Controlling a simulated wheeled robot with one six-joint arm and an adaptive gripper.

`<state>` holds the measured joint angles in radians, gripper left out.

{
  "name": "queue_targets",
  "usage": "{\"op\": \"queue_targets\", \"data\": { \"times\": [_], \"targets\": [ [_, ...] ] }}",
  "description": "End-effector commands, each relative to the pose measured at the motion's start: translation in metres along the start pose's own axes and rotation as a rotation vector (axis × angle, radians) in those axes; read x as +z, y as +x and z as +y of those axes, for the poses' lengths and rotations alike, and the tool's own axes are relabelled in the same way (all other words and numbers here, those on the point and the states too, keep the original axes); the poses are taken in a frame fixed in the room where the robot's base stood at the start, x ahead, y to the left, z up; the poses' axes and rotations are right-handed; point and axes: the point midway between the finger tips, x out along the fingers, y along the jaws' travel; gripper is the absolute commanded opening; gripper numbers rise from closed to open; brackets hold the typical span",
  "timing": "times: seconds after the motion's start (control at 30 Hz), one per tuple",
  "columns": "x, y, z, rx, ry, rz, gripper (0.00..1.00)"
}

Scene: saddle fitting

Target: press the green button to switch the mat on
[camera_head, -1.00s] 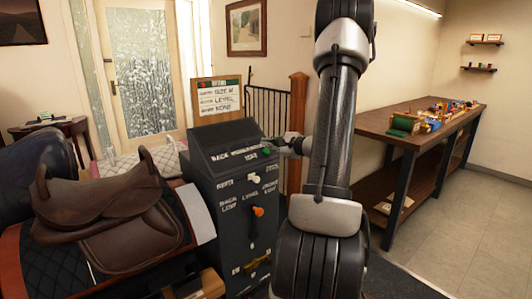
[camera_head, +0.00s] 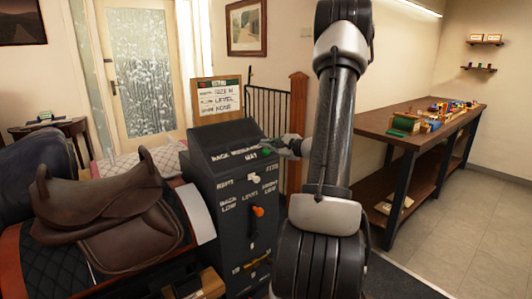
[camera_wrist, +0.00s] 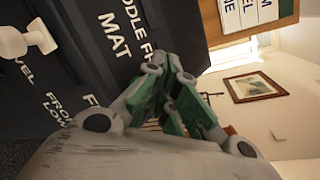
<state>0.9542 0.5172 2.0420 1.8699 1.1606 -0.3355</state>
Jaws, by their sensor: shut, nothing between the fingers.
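The dark console (camera_head: 222,190) stands left of my arm, with white lettering including "MAT" on its upper face. It also fills the upper left of the wrist view (camera_wrist: 75,75). My gripper (camera_head: 273,148) is shut and empty at the right end of the console's sloped top, by the "MAT" lettering. In the wrist view its green-sided fingers (camera_wrist: 173,66) meet close to the console's edge. A small green spot shows at the fingertips in the head view; I cannot tell whether it is the green button or a finger. Contact cannot be made out.
The console front carries a white knob (camera_head: 253,178) and an orange-tipped lever (camera_head: 258,211). A brown saddle (camera_head: 110,215) rests on a stand at the left. A sign board (camera_head: 217,98) stands behind. A workbench (camera_head: 395,128) with small items lies to the right.

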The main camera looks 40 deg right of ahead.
Motion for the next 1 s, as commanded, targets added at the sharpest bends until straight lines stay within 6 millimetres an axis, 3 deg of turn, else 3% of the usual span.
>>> {"op": "queue_targets", "data": {
  "times": [1.0],
  "targets": [
    [-0.0053, 0.0073, 0.0055, 0.001, -0.001, 0.000, 0.00]
  ]
}}
